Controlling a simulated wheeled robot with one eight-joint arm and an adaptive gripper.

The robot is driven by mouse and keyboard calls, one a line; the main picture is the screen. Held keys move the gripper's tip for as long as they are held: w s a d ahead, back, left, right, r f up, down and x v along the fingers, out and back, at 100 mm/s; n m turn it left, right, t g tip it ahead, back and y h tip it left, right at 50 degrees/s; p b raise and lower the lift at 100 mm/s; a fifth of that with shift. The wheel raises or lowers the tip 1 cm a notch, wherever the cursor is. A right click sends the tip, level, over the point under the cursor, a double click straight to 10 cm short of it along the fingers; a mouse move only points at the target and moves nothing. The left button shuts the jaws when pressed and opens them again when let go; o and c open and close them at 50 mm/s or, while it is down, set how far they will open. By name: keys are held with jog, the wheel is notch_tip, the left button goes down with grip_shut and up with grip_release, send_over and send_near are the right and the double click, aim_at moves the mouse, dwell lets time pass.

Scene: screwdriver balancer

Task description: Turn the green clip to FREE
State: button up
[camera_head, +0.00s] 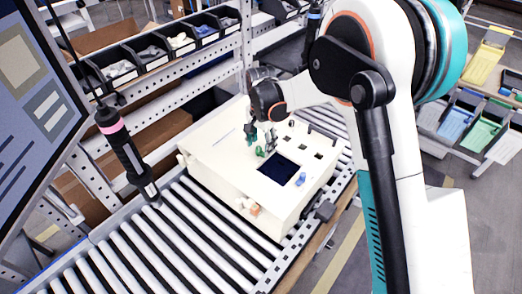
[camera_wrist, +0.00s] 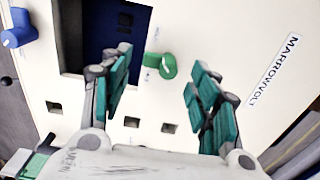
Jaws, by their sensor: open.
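A cream box (camera_head: 225,170) lies on the roller conveyor, with a dark rectangular opening (camera_head: 278,169) in its top. A small green clip (camera_head: 260,152) sits on the top face beside the opening. In the wrist view the green clip (camera_wrist: 162,66) is a curved piece at the opening's edge, with small lettering near it too small to read. My gripper (camera_wrist: 158,95) is open, its teal-padded fingers on either side of the clip in the picture and apart from it. In the head view my gripper (camera_head: 261,140) is just above the box top near the clip.
A blue clip (camera_head: 300,179) is across the opening and also shows in the wrist view (camera_wrist: 18,28). An orange piece (camera_head: 254,210) is on the box's front side. A hanging screwdriver (camera_head: 128,155) is left of the box. Bin shelves (camera_head: 150,52) stand behind. Bare rollers lie front left.

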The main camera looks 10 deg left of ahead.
aim_at(261, 152)
jog(key=shift+f, duration=1.6)
jog(key=c, duration=1.1)
